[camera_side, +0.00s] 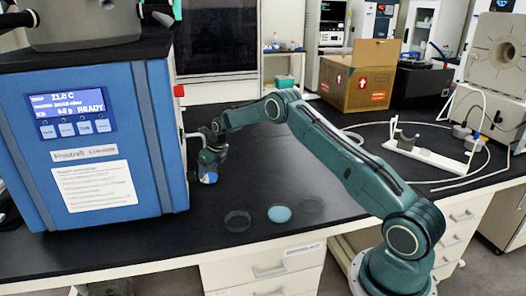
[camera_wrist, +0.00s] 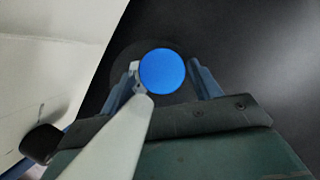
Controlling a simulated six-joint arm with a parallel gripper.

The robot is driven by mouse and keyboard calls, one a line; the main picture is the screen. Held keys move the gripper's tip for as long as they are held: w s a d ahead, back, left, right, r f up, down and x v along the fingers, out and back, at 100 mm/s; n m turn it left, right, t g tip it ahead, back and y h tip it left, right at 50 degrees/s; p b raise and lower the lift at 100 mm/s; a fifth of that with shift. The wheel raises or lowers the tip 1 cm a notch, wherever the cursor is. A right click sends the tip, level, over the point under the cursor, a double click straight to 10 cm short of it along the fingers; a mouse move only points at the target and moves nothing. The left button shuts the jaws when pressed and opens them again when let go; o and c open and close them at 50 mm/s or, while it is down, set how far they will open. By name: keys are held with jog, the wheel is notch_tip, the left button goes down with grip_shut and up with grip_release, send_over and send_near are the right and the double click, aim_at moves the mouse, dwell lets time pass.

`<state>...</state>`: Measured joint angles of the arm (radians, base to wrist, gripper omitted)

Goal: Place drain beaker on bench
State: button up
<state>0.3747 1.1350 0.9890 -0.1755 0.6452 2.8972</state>
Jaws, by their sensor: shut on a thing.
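The drain beaker (camera_side: 209,178) is small and clear, with blue contents at its base, and hangs in my gripper (camera_side: 212,158) beside the freeze dryer's right side. In the wrist view the blue contents (camera_wrist: 162,72) show as a round disc between the two fingers of my gripper (camera_wrist: 167,80). The gripper is shut on the beaker. The beaker appears upright and above the black bench (camera_side: 190,258); the exact gap is hard to tell. A pale tube-like part (camera_wrist: 112,140) reaches up to the beaker's left edge in the wrist view.
The blue freeze dryer (camera_side: 155,130) stands close on the left, with a red knob (camera_side: 179,91) on its side. A clear round dish (camera_side: 237,221), a light-blue disc (camera_side: 279,214) and another clear dish (camera_side: 312,204) lie near the front edge. A cardboard box (camera_side: 352,82) stands behind.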

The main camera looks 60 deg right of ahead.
jog(key=shift+w+f, duration=0.15)
jog(key=shift+f, duration=0.1)
jog(key=o, duration=1)
jog(key=shift+r, duration=0.1)
jog(key=shift+v, duration=6.05)
